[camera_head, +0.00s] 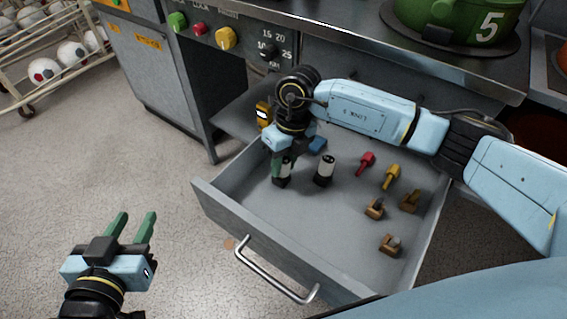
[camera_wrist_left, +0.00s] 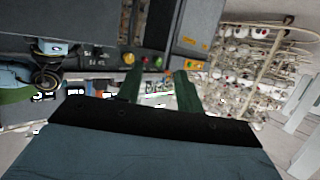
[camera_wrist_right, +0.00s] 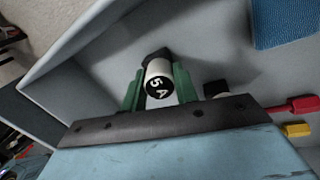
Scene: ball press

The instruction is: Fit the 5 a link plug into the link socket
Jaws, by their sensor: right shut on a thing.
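The 5 a link plug (camera_wrist_right: 158,84) is a white cylinder with a dark end and a black "5 A" label, seen in the right wrist view. My right gripper (camera_wrist_right: 160,92) is shut on it, with a green finger on each side. In the head view my right gripper (camera_head: 284,172) reaches down into the open drawer (camera_head: 235,212), and the plug is mostly hidden between its fingers. My left gripper (camera_head: 131,228) is open and empty over the floor left of the drawer. I cannot make out the link socket for sure in any view.
In the drawer lie a second white and black plug (camera_head: 325,170), a red piece (camera_head: 366,163), a yellow piece (camera_head: 391,177) and several brown-based pieces (camera_head: 390,244). A green pot marked 5 (camera_head: 455,22) stands above. A ball rack (camera_head: 55,55) is at left.

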